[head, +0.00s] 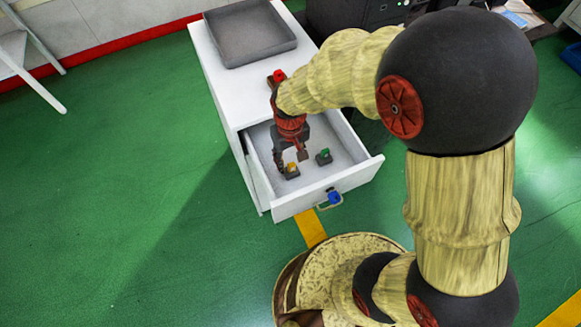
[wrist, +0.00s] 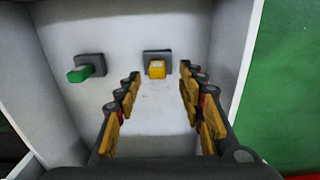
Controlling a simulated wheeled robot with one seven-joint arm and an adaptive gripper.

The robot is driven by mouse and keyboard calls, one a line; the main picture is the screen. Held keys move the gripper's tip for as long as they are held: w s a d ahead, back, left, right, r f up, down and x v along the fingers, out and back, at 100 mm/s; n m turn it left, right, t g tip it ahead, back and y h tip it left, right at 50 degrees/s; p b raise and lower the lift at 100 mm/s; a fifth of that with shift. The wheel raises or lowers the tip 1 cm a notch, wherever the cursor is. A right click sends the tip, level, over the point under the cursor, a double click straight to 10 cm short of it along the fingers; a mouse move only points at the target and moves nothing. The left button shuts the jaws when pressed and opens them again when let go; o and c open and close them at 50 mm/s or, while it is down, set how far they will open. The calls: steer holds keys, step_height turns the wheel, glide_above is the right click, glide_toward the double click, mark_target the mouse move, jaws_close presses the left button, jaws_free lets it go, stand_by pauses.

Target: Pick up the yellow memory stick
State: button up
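The yellow memory stick (wrist: 156,69) sits in a dark holder (wrist: 157,54) inside the open drawer. It also shows in the head view (head: 292,167), low in the drawer. My gripper (wrist: 160,75) is open, and its two fingers stand apart with nothing between their pads. In the wrist view the yellow stick lies just beyond the fingertips, roughly centred between them. In the head view my gripper (head: 291,160) reaches down into the drawer near the yellow stick.
A green memory stick (wrist: 79,74) in a dark holder stands beside the yellow one; the head view shows it too (head: 324,153). A dark tray (head: 249,33) lies on the white cabinet (head: 222,82).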

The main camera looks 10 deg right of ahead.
mark_target(291, 164)
steer(key=f, duration=0.2)
steer(key=f+b, duration=0.1)
steer(key=f, duration=0.1)
steer(key=shift+d, duration=0.2)
steer(key=shift+r, duration=0.1)
steer(key=shift+c, duration=1.3)
steer(key=c, duration=0.6)
step_height(291, 164, up, 10)
steer(key=p, duration=0.4)
steer(key=shift+r, duration=0.15)
steer(key=shift+r+p, duration=1.25)
steer(key=shift+r, duration=0.15)
